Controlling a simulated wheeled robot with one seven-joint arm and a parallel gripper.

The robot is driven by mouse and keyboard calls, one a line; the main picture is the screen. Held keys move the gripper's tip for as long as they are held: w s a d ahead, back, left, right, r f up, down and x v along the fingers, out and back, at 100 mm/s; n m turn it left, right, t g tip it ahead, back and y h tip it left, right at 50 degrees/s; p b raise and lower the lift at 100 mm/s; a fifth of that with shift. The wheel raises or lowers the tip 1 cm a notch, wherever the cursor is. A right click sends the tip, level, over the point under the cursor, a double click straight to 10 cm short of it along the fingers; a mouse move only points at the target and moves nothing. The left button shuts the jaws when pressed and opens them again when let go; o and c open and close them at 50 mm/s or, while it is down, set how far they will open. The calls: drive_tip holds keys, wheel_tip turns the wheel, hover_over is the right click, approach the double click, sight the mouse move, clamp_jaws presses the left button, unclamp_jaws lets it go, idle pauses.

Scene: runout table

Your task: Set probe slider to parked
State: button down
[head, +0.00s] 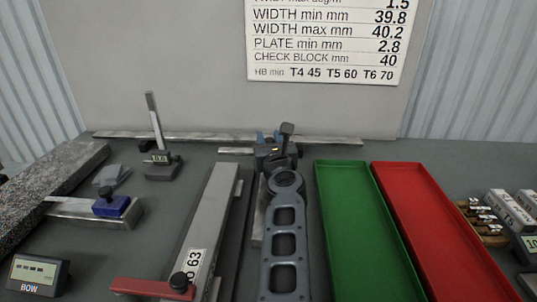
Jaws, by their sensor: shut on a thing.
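A blue slider block (111,206) with a dark knob sits on a steel bar (75,207) at the left, beside the granite slab; it looks like the probe slider, but no parked mark is readable. My gripper (268,141) is at the back centre, well to the right of the blue block and apart from it. It is shut on a dark gauge-like tool (268,153) with a short steel bar pointing left, perhaps a caliper. My arm hides part of the tool and the grip.
A "BOW" display (38,275) stands front left, and a height gauge (160,165) behind. A long metal profile marked 63 (208,215) has a red arm (150,288) across its front. Green (325,215) and red (393,215) trays lie right, with marked blocks (512,212) beyond.

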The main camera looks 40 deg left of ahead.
drive_tip(key=shift+w, duration=0.2)
drive_tip(key=c, duration=0.8)
unclamp_jaws()
drive_tip(key=shift+a, duration=0.15)
drive_tip(key=shift+c, duration=0.2)
drive_tip(key=p+v, duration=0.4)
drive_tip(key=v, duration=0.2)
drive_tip(key=shift+r, duration=0.1)
drive_tip(key=shift+p+v, duration=0.35)
drive_tip(key=shift+v, duration=0.55)
